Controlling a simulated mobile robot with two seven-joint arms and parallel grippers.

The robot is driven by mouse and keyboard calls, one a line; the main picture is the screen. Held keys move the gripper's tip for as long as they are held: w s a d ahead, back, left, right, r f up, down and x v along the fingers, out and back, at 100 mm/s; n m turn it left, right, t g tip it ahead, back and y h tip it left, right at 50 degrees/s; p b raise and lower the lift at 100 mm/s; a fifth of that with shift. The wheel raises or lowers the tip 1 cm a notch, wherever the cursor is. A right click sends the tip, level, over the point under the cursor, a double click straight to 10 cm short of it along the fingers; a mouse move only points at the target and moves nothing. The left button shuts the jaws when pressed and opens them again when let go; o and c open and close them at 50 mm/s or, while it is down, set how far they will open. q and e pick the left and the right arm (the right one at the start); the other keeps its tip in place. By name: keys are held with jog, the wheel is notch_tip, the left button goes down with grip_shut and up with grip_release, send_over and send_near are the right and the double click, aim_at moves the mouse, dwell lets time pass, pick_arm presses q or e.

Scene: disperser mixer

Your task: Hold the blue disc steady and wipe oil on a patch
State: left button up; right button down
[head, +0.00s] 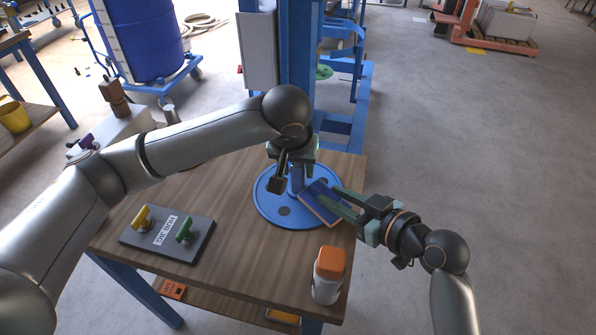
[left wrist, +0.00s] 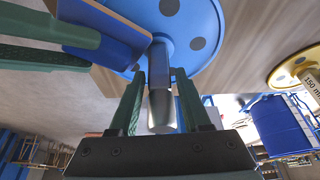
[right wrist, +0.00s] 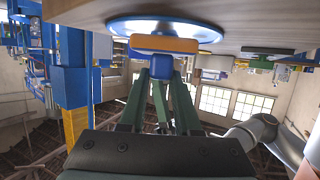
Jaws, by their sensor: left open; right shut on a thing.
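The blue disc (head: 268,195) lies flat on the wooden table, with dark round spots and a central grey-blue shaft (left wrist: 162,105). My left gripper (head: 298,166) is over its centre. In the left wrist view its green fingers (left wrist: 159,76) stand open on either side of the shaft, with gaps visible. My right gripper (head: 340,203) is shut on a blue wiping block (head: 321,204) with a tan-orange pad (right wrist: 164,45). The block is tilted at the disc's right side; whether it touches is unclear. No oil can be made out.
A grey panel (head: 200,240) with yellow and green knobs is at the table's left. A white bottle with an orange cap (head: 330,262) stands at the front right corner. A blue column (head: 297,50) rises behind the table. Bare wood lies between panel and bottle.

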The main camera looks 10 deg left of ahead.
pick_arm(q)
jog(key=shift+x, duration=1.5)
grip_shut()
jog(key=shift+r, duration=0.1)
dwell(0.7)
dwell(0.8)
